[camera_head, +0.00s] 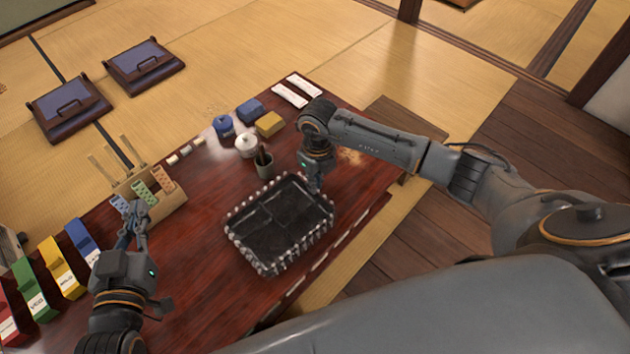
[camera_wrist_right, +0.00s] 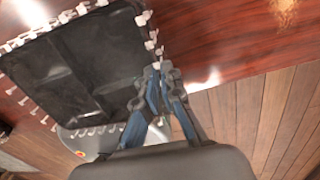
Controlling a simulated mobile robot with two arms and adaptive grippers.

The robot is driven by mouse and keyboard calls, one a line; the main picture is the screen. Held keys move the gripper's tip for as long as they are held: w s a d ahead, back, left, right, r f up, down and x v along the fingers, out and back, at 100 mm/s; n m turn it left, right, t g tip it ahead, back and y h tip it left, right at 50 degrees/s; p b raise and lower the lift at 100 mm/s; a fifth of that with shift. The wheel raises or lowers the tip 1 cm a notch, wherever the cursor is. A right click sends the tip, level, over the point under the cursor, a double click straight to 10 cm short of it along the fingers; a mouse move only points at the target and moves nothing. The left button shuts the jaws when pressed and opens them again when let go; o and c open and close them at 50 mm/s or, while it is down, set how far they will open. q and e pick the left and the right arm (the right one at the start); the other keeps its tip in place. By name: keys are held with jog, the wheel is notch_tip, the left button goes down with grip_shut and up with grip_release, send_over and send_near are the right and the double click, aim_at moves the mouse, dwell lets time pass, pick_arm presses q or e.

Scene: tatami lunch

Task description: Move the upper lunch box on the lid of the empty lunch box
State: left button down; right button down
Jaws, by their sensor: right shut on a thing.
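A black lunch box (camera_head: 270,225) with inner compartments and a pale, notched rim is at the front right of the dark red table in the head view. It looks empty inside. It also fills the left of the right wrist view (camera_wrist_right: 75,75). My right gripper (camera_head: 314,184) is at the box's right side near its far corner. Its fingers (camera_wrist_right: 157,78) are shut on the box's edge. I cannot tell whether another box or a lid lies beneath. My left gripper (camera_head: 135,212) is at the table's left side, away from the box, by a cardboard holder; its finger opening is unclear.
The cardboard holder (camera_head: 172,200) with colored packets stands beside my left gripper. Colored boxes (camera_head: 62,268) line the left. A white lidded pot (camera_head: 246,146), a dark cup (camera_head: 264,168) and small blue and yellow boxes (camera_head: 269,124) stand behind the lunch box. The table between the left gripper and lunch box is clear.

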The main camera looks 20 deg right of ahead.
dwell(0.3)
jog(key=c, duration=1.4)
grip_release()
jog(key=shift+c, duration=0.2)
jog(key=shift+o, duration=0.2)
jog(key=o, duration=0.5)
jog(key=shift+o, duration=0.2)
